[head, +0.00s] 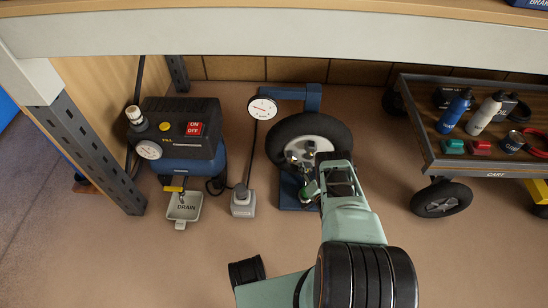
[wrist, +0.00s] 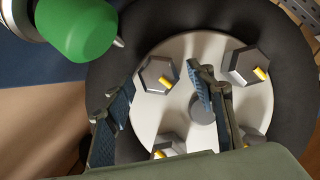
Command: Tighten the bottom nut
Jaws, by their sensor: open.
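The wheel (head: 283,143) has a black tyre and stands on a blue stand (head: 314,97). Its pale hub (wrist: 200,48) fills much of the wrist view. Several grey hex nuts with yellow marks are on the hub: one at upper left (wrist: 152,72), one at upper right (wrist: 242,64), and others lower down, partly hidden. My gripper (wrist: 162,88) is open and empty, its fingers either side of the upper-left nut in the picture. I cannot tell whether they touch it. Which nut is the bottom one is unclear in this tilted view. In the head view my arm hides the wheel's lower right.
A green-capped part (wrist: 78,28) is close beside the fingers. Further left are a compressor (head: 180,125) and drain tray (head: 184,207). A loaded cart (head: 470,165) is right. A shelf beam (head: 270,35) crosses above.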

